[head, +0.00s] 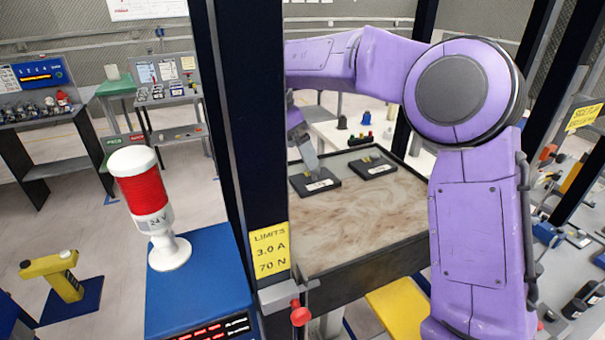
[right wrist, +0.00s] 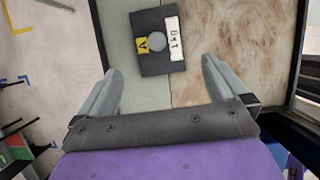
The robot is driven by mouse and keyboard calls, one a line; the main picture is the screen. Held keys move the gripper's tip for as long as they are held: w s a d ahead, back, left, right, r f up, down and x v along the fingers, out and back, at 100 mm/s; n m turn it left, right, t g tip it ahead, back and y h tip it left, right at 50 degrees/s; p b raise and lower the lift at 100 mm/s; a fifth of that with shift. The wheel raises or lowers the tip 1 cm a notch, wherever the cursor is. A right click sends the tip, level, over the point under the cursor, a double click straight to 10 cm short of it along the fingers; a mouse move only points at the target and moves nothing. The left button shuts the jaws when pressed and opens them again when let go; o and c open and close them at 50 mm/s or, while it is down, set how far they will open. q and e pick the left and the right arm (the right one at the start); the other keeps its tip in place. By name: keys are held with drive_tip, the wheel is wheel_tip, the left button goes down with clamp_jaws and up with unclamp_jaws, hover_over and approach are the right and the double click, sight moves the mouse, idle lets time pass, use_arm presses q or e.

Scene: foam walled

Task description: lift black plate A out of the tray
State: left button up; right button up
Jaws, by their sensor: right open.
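Black plate A (right wrist: 150,62) lies flat in the right wrist view, with a yellow "A" tag, a round grey knob and a white label. It sits across a grey-green strip and a brown marbled surface. My right gripper (right wrist: 160,75) is open and empty; the plate is beyond its fingertips, not between them. In the head view the right gripper (head: 312,162) points down by the left black plate (head: 322,184), which appears to be plate A; its letter is unreadable there. The tray (head: 350,262) has a dark rim. My left gripper is out of view.
A second black plate (head: 373,169) lies to the right in the tray. A dark post (head: 245,120) with a yellow limits sign (head: 270,248) stands at the tray's left. A red and white lamp (head: 143,195) stands on a blue cabinet. The tray's near part is clear.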

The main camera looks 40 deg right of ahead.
sight(311, 173)
drive_tip(key=f, duration=0.1)
drive_tip(key=s+d+f, duration=0.1)
drive_tip(key=shift+d+f, duration=0.15)
drive_tip(key=shift+f, duration=0.15)
drive_tip(key=f+p, duration=0.1)
drive_tip(key=d+f+p, duration=0.1)
drive_tip(key=f, duration=0.1)
drive_tip(key=f+p, duration=0.1)
drive_tip(key=f, duration=0.1)
drive_tip(key=shift+w+d, duration=0.4)
drive_tip(key=shift+s+d+f, duration=0.2)
drive_tip(key=shift+s+f, duration=0.05)
drive_tip(key=shift+f, duration=0.2)
drive_tip(key=c, duration=1.7)
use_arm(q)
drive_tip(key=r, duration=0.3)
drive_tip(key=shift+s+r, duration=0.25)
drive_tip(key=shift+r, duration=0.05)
use_arm(e)
drive_tip(key=shift+w+r, duration=0.1)
drive_tip(key=shift+c, duration=0.2)
